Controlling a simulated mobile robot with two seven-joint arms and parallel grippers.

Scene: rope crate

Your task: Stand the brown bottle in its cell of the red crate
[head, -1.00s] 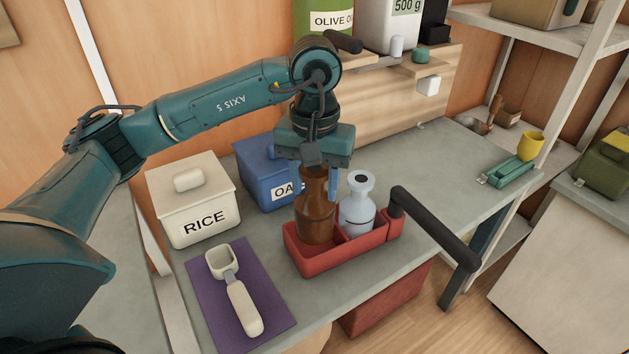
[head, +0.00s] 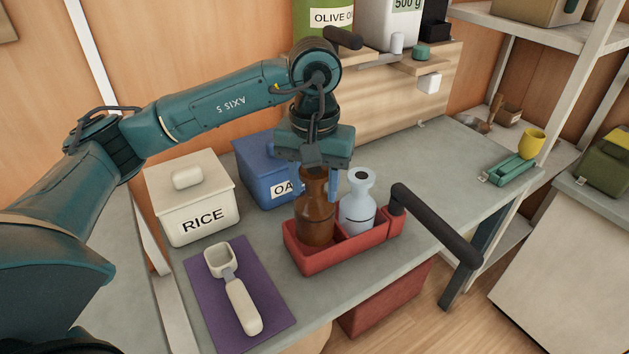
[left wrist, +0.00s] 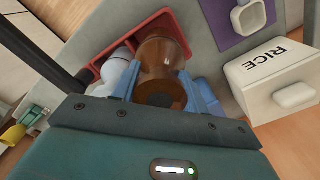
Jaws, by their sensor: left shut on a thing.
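The brown bottle (head: 316,215) stands upright in the left cell of the red crate (head: 318,266), its lower part hidden by the crate's front wall. My left gripper (head: 314,184) is above it with fingers on either side of its neck, shut on it. In the left wrist view the blue fingers (left wrist: 166,93) flank the brown bottle (left wrist: 161,62), and the red crate (left wrist: 160,17) surrounds its far end. Whether the base touches the crate floor is hidden. My right gripper is not in view.
A pale blue-grey bottle (head: 357,208) stands in the neighbouring cell, close to the right finger. The crate's black handle (head: 435,228) sticks out right. A rice box (head: 196,205), a blue box (head: 262,178) and a scoop (head: 238,292) on a purple mat are near.

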